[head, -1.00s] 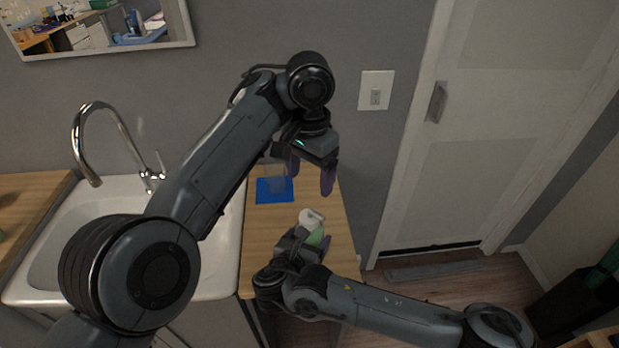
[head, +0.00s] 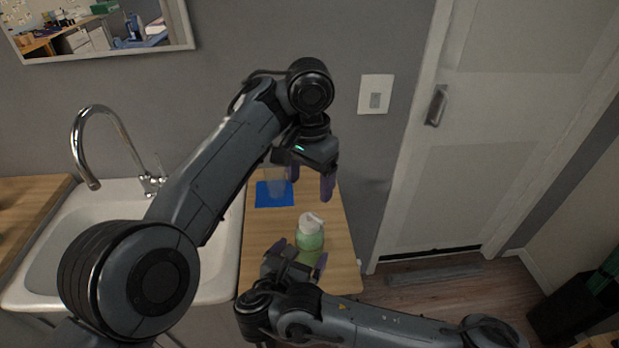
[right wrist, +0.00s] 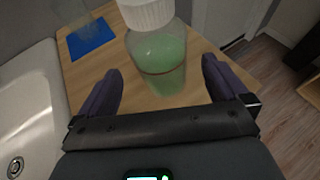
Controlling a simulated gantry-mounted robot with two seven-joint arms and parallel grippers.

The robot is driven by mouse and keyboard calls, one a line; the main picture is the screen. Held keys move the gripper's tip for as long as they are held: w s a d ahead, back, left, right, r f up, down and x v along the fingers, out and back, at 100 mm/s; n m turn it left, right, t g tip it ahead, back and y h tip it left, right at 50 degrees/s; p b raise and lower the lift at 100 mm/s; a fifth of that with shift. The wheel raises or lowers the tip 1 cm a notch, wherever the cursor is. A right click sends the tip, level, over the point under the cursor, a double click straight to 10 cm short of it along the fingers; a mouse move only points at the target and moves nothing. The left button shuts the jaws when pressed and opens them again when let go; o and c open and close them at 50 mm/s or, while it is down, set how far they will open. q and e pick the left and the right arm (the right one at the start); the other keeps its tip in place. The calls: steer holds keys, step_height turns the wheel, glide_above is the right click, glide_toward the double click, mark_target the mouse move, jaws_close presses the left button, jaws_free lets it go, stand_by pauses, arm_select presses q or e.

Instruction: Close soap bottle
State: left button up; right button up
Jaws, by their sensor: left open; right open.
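My right gripper (head: 300,256) is open just in front of the bottle; in the right wrist view the bottle stands beyond and between the spread fingers, apart from both. My left gripper (head: 311,180) is open and empty above the counter, behind the bottle, fingers pointing down.
A clear glass (head: 278,180) stands on a blue square (head: 274,196) at the back of the counter (head: 268,228). A white sink (head: 218,262) with a tall faucet (head: 97,112) is to the left. A door (head: 470,170) is at the right.

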steer(key=shift+v, duration=2.6)
